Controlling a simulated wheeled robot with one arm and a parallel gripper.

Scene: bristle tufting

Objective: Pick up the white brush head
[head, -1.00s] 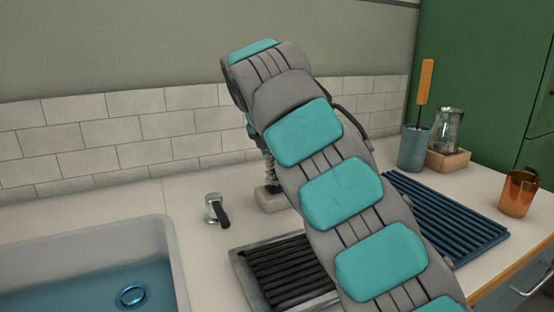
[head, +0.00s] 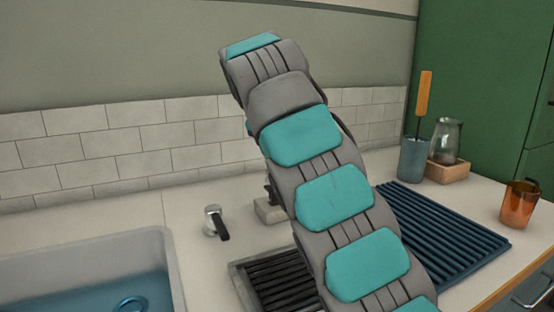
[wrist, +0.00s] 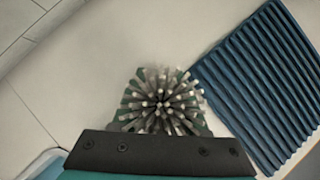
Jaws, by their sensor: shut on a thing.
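The white brush head (wrist: 162,102) shows in the wrist view as a round burst of grey-white bristles pointing at the camera. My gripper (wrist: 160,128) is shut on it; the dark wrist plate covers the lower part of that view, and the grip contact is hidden. Green parts show at both sides and behind the bristles. In the head view my own arm hides the gripper and the brush head.
A pale block with a dark post (head: 270,209) stands by the wall. A tap (head: 215,221), a sink with water (head: 158,262) and a black ribbed tray (head: 240,272) are nearby. A blue ribbed mat (head: 445,222), blue cup (head: 412,160), glass jar (head: 447,138) and copper mug (head: 518,205) stand right.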

